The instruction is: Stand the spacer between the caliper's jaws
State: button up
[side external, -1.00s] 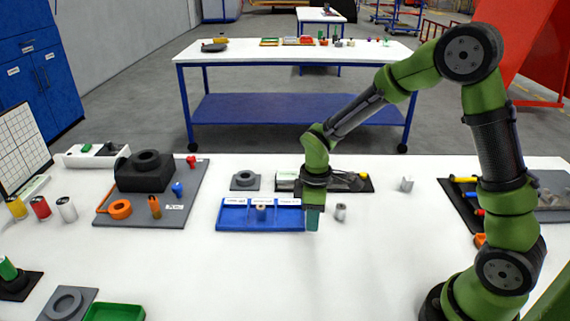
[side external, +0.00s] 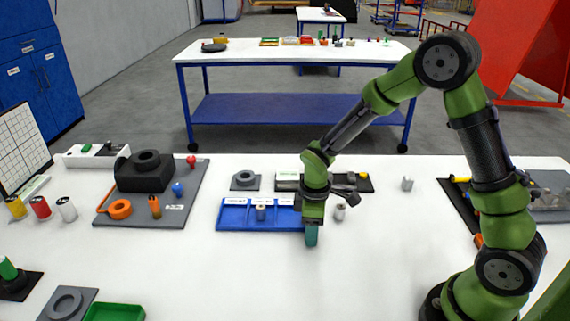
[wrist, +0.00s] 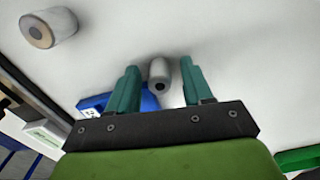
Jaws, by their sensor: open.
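A small grey cylinder with a dark hole in its end, which looks like the spacer (wrist: 159,73), shows between my fingertips in the wrist view. A visible gap separates it from each finger. In the side view I cannot make it out at my fingers. My gripper (side external: 311,236) points down low over the white table, in front of the blue tray's right end. Its two teal fingers (wrist: 160,85) are apart and empty. A dark mat with a long grey tool (side external: 287,184), perhaps the caliper, lies behind my wrist. Its jaws are hidden or too small to tell.
A blue labelled tray (side external: 232,224) holding a small cylinder (side external: 260,213) is close on the left. Another grey cylinder (side external: 340,212) stands right of my gripper; a pale block (side external: 407,184) is farther right.

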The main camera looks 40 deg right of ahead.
notch_tip(320, 180, up, 12)
jog(key=s+a+r+m+t+y, duration=0.1)
jog(key=s+r+m+t, duration=0.5)
jog(key=s+r+m, duration=0.4)
jog(key=s+r, duration=0.1)
jog(key=s, duration=0.2)
jog(key=shift+r+t+y, duration=0.3)
jog(key=shift+r+y, duration=0.1)
jog(key=shift+o, duration=0.5)
jog(key=shift+s+a+m+t, duration=0.1)
jog(key=shift+s+m+t, duration=0.2)
jog(key=shift+s+m, duration=0.35)
jog(key=shift+w+r, duration=0.1)
jog(key=shift+w, duration=0.1)
